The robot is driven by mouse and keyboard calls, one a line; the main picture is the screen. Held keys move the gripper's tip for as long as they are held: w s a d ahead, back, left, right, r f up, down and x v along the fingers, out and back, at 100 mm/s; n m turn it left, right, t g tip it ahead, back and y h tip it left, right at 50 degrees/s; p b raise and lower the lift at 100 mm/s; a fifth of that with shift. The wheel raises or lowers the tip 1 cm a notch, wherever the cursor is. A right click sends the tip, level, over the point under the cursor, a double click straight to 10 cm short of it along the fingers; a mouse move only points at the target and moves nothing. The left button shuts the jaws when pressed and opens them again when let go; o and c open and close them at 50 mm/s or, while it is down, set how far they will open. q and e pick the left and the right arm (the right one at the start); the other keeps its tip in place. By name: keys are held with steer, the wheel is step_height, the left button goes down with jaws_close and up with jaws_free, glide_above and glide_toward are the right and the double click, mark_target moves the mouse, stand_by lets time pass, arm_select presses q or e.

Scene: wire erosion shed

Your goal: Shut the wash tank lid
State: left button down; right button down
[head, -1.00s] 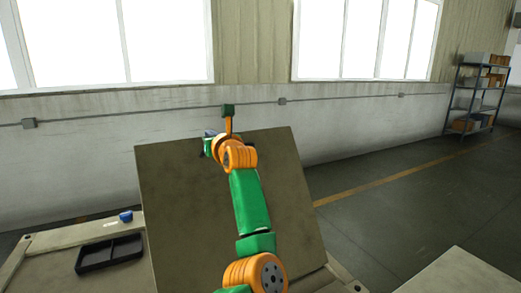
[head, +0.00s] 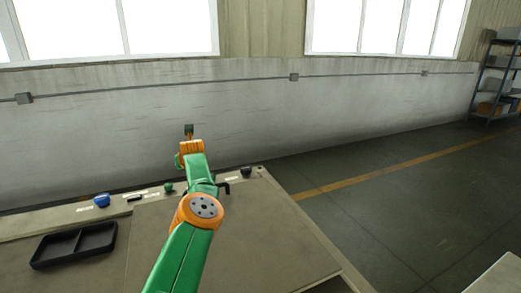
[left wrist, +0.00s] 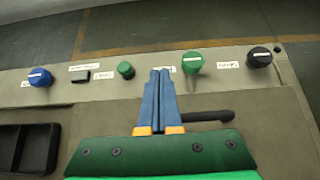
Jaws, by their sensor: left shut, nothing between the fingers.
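The wash tank lid (head: 270,235) is a flat grey-brown panel. In the head view it lies down on the bench-like tank top, apparently flat; any small gap under it cannot be made out. A black bar handle (left wrist: 207,116) shows near its far edge in the left wrist view, partly hidden behind the fingers. My left gripper (left wrist: 160,75) is shut and empty, its blue fingers over the far edge of the lid beside the handle. Whether they touch the lid is unclear. In the head view my left arm covers part of the lid. My right gripper is not in view.
Along the back strip sit a blue knob (head: 102,200), a black switch (left wrist: 81,76), a small green knob (head: 168,187), a larger green knob (left wrist: 192,63) and a black knob (head: 246,172). A black divided tray (head: 75,245) lies left of the lid.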

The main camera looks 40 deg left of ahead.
arm_select(q)
steer(key=shift+w+a+f+b, duration=0.1)
steer(key=shift+a+f+b, duration=0.15)
steer(key=shift+f, duration=0.65)
steer(key=shift+w+a+f+b, duration=0.15)
steer(key=shift+f+b, duration=0.15)
steer(key=shift+f, duration=0.55)
steer(key=shift+s, duration=0.15)
